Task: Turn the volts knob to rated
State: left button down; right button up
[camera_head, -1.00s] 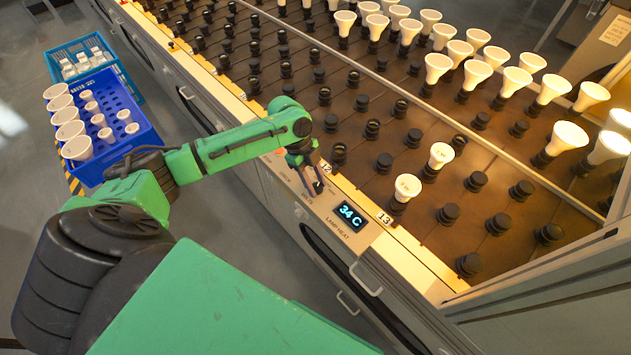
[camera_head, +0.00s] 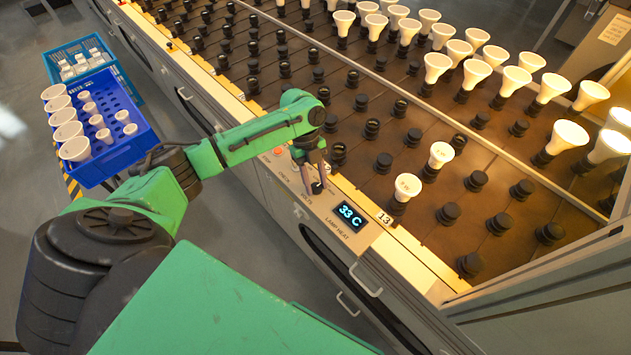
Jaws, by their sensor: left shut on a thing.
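The volts knob (camera_head: 317,188) is a small dark knob on the pale control panel along the front edge of the rack, above the printed word VOLTS. My left gripper (camera_head: 314,184) points down at the panel, with its fingers shut on the knob. The fingers and wrist cover part of the knob and the markings around it, so I cannot read its setting. A lamp heat display (camera_head: 349,215) right of the knob reads 33 C. My right gripper is not in view.
The brown rack board (camera_head: 350,120) holds rows of black sockets, many with white bulbs. Two bulbs (camera_head: 407,187) stand near the panel's right end. A blue crate (camera_head: 120,150) with bulbs stands at left, with a teal crate (camera_head: 57,78) behind it.

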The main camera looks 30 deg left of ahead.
pick_arm(q)
jog(key=shift+c, duration=2.2)
grip_release()
jog(key=shift+r, duration=0.1)
jog(key=b+v, duration=0.1)
jog(key=v, duration=1.3)
jog(key=shift+r, duration=0.2)
